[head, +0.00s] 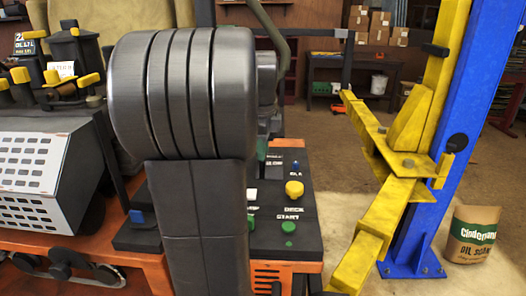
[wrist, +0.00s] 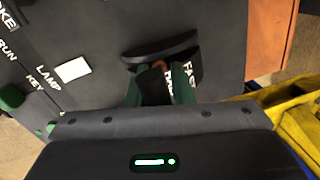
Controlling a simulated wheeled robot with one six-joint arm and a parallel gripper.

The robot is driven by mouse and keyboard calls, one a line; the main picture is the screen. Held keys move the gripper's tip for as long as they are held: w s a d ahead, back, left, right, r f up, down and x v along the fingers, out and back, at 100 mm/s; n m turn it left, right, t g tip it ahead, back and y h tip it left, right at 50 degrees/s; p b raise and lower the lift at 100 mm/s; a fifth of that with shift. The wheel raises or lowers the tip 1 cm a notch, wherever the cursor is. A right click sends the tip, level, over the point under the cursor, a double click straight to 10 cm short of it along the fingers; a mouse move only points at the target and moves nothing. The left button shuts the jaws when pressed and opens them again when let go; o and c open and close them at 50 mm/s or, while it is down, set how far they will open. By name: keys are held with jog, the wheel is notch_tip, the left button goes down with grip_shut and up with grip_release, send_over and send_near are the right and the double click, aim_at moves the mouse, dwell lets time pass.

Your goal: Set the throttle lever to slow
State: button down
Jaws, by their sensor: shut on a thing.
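My gripper (wrist: 158,88) shows green fingers in the wrist view, closed around a small dark piece with an orange-brown top, which appears to be the throttle lever (wrist: 158,65). The lever stands by a black curved guard on the dark control panel (wrist: 105,25). The word FAST (wrist: 190,80) is printed just right of the fingers; a second word beside it is partly hidden. No SLOW label can be read. In the head view my arm covers most of the lever area, and only a bit of green finger shows beside it.
The panel also carries a yellow knob (head: 294,188) above DECK, a green START button (head: 288,227) and a blue switch (head: 295,168). A yellow lift arm (head: 385,220) and blue post (head: 450,130) stand close on the right. Control levers with yellow grips (head: 88,80) are at left.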

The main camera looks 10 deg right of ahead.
jog(key=b, duration=0.1)
jog(key=s+t+b, duration=0.1)
jog(key=s+f+t+b, duration=0.1)
jog(key=b, duration=0.1)
jog(key=shift+a+h, duration=0.25)
jog(key=shift+h, duration=0.05)
jog(key=shift+s+a+t+b, duration=0.15)
jog(key=shift+s+t+b, duration=0.2)
jog(key=shift+t+b, duration=0.45)
jog(key=c, duration=1.3)
grip_release()
jog(key=shift+o, duration=0.2)
jog(key=shift+r, duration=0.1)
jog(key=p+v, duration=0.1)
jog(key=v, duration=1.2)
jog(key=shift+a+r, duration=0.2)
jog(key=shift+r, duration=0.2)
